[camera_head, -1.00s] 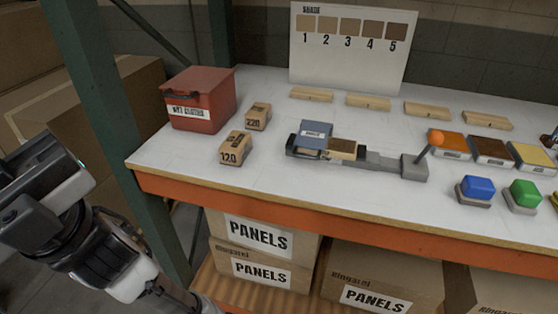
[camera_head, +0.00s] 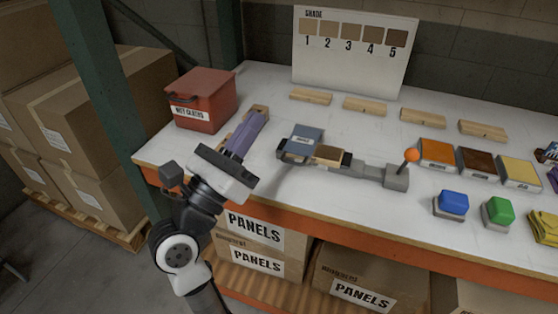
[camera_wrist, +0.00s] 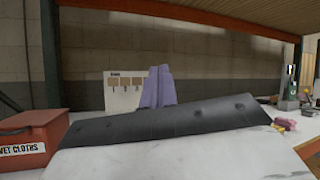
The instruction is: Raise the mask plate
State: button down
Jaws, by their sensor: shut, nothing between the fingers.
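The plate that I take for the mask plate is the blue-grey plate (camera_head: 301,139) at the left end of a grey fixture (camera_head: 368,170) on the bench; its label is too small to read. A brown wooden piece (camera_head: 329,155) sits beside it. At the fixture's right end a lever with an orange knob (camera_head: 410,156) stands up. My gripper (camera_head: 257,118), with purple fingers, is shut and empty, left of the blue-grey plate and apart from it. The fingers also show in the wrist view (camera_wrist: 158,75); the fixture is not seen there.
Blue (camera_head: 452,203) and green (camera_head: 498,211) blocks stand right. A green post (camera_head: 105,90) rises left.

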jog(key=w+d+f+g+y+p, duration=0.25)
jog(key=w+f+y, duration=0.35)
jog(key=f, duration=0.3)
jog(key=g+y+p, duration=0.1)
jog(key=g+y, duration=0.3)
send_near(278, 179)
notch_tip(278, 179, up, 4)
jog(key=shift+w+d+f+n, duration=0.1)
jog(key=shift+f+n, duration=0.05)
jog(key=shift+n, duration=0.25)
jog(key=shift+f, duration=0.1)
jog(key=b+x, duration=0.2)
jog(key=b, duration=0.5)
jog(key=shift+w+d+f+b, duration=0.15)
jog(key=shift+w+f+b, duration=0.1)
jog(key=shift+f+b, duration=0.05)
jog(key=p+x, duration=0.1)
jog(key=x, duration=0.4)
jog(key=shift+w+d+r+p, duration=0.1)
jog(key=shift+w+p, duration=0.3)
jog(key=shift+x, duration=0.75)
jog(key=shift+r, duration=0.1)
